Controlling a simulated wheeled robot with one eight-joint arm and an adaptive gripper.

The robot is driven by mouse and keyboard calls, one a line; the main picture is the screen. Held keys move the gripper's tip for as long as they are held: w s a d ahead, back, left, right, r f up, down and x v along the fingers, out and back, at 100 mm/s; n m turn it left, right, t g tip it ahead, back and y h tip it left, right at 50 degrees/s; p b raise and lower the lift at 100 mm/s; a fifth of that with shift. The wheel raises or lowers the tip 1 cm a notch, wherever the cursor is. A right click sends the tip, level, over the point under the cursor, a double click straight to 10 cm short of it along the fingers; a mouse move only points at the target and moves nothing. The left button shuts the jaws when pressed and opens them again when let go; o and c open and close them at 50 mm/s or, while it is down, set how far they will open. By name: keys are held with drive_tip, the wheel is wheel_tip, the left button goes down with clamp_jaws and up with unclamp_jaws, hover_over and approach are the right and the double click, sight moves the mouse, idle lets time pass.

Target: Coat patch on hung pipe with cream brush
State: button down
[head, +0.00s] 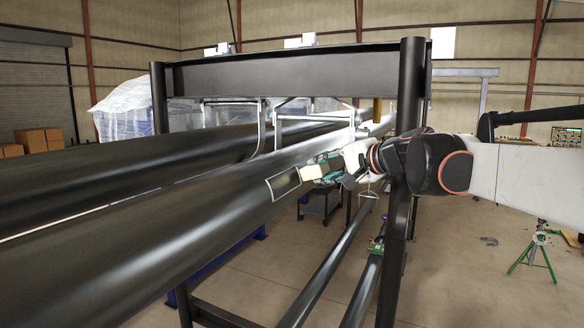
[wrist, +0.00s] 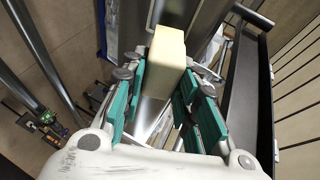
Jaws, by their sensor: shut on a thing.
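The large dark hung pipe (head: 150,215) runs from the lower left toward the frame at the back. The patch (head: 284,183) is a thin-outlined rectangle on the pipe's side facing me. My gripper (head: 331,168) is shut on the cream brush (head: 311,173), a pale block, just right of the patch. The brush's near end is close to the patch's right edge; I cannot tell whether it touches the pipe. In the wrist view the brush (wrist: 167,55) stands out between the teal fingers, which hide its lower part.
A dark frame with a crossbeam (head: 280,76) stands over the pipes; its right post (head: 398,240) is close beside my arm. A second large pipe (head: 130,165) lies behind. Thinner pipes (head: 335,260) run below. A green tripod (head: 537,250) stands on open floor at right.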

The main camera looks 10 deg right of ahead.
sight(311, 173)
drive_tip(key=shift+s+d, duration=0.1)
drive_tip(key=shift+s, duration=0.05)
drive_tip(key=shift+w+a+f, duration=0.3)
drive_tip(key=shift+w+a, duration=0.3)
drive_tip(key=shift+a, duration=0.2)
idle(0.8)
drive_tip(key=shift+s, duration=0.15)
